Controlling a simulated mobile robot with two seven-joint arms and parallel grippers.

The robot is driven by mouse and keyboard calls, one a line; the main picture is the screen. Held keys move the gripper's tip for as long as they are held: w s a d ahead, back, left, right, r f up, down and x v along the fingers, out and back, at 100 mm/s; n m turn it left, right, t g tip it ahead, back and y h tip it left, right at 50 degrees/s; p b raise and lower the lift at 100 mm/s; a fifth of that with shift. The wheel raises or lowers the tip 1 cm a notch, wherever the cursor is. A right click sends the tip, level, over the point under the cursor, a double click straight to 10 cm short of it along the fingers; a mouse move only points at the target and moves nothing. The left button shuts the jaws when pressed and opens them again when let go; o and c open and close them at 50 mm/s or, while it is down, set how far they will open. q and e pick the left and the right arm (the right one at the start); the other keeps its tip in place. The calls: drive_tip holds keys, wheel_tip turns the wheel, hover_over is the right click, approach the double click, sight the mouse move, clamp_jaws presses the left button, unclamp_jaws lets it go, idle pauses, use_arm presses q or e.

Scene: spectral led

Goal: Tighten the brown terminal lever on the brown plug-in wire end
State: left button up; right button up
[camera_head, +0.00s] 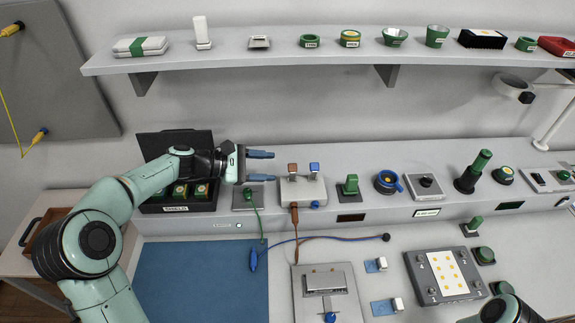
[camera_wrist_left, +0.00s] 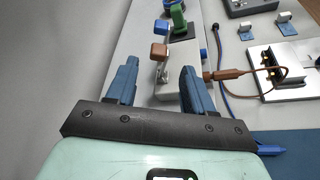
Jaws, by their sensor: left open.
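The brown terminal lever (camera_head: 293,168) stands on the left of a pale terminal block (camera_head: 303,190) on the raised ledge, beside a blue lever (camera_head: 314,168). In the left wrist view the brown lever (camera_wrist_left: 160,51) shows beyond and between my fingertips. The brown plug-in wire end (camera_head: 294,213) is at the block's front left; its brown plug (camera_wrist_left: 222,74) shows right of my right-hand finger. My left gripper (camera_head: 261,166) is open and empty, left of the block, fingers pointing at it. It does not touch the lever. Part of my right arm shows at the lower right; its gripper is not visible.
A green wire (camera_head: 257,215) and a blue wire end (camera_head: 253,259) lie near a blue mat (camera_head: 200,280). A green switch (camera_head: 350,184) stands right of the block. A black bin (camera_head: 178,206) is behind my left wrist. A shelf (camera_head: 330,58) hangs above.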

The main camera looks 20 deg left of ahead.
sight(290, 167)
use_arm(q)
drive_tip(key=x, duration=0.6)
drive_tip(key=shift+w+d+f+p, duration=0.15)
drive_tip(key=shift+w+d+p, duration=0.05)
drive_tip(key=shift+w+p, duration=0.15)
drive_tip(key=shift+s, duration=0.1)
clamp_jaws()
